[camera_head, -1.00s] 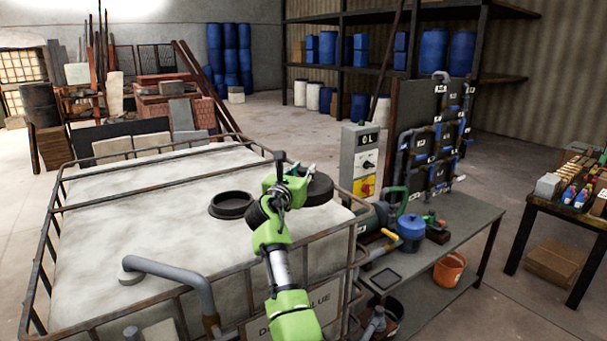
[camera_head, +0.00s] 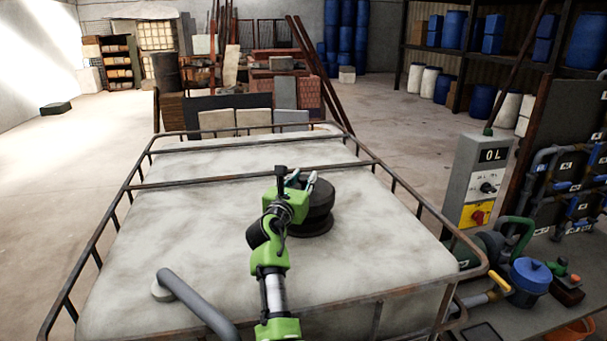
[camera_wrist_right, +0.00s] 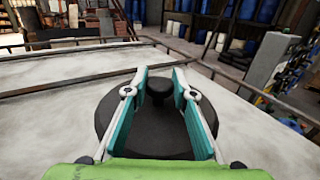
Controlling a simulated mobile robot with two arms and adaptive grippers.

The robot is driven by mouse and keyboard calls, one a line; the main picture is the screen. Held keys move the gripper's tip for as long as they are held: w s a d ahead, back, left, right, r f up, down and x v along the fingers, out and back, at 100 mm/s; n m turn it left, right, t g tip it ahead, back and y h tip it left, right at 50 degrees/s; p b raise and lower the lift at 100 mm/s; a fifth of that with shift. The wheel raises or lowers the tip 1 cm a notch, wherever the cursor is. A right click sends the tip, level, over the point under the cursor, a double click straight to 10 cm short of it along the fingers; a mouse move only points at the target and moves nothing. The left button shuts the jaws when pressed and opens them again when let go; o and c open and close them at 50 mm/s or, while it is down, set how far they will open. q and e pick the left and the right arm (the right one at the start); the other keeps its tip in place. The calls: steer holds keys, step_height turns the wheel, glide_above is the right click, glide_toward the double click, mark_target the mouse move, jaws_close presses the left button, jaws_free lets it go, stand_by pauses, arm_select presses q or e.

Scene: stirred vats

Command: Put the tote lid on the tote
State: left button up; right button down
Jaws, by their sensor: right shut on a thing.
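The tote is a large white tank (camera_head: 220,265) in a rusty pipe cage. My right gripper (camera_head: 303,181) is above its top, shut on the tote lid (camera_head: 321,200), a dark round disc. In the right wrist view the two teal-padded fingers (camera_wrist_right: 160,80) stand on both sides of the lid's knob (camera_wrist_right: 158,90), with the lid's disc (camera_wrist_right: 112,125) below them. The tote's dark round opening rim (camera_head: 312,231) shows just under the lid, mostly hidden by it. I cannot tell whether lid and rim touch. My left gripper is not in view.
A grey pipe (camera_head: 195,303) rises from the tote's top at the front left. A bench on the right holds a control box (camera_head: 478,180), a pump and a blue pot (camera_head: 529,277). The cage's top rail (camera_head: 408,200) runs around the tote. Open floor lies left.

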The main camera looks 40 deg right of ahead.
steer(key=shift+s+a+f, duration=0.1)
steer(key=shift+a+f, duration=0.25)
steer(key=shift+f, duration=0.45)
steer(key=shift+d+f+b, duration=0.25)
steer(key=shift+f+b, duration=0.05)
steer(key=shift+f, duration=0.7)
steer(key=shift+d+f, duration=0.15)
steer(key=shift+f, duration=0.4)
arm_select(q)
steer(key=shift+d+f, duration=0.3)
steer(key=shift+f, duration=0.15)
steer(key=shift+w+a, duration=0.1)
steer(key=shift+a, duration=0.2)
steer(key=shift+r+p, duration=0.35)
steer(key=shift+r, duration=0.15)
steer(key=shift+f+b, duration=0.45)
arm_select(e)
steer(key=shift+f, duration=0.6)
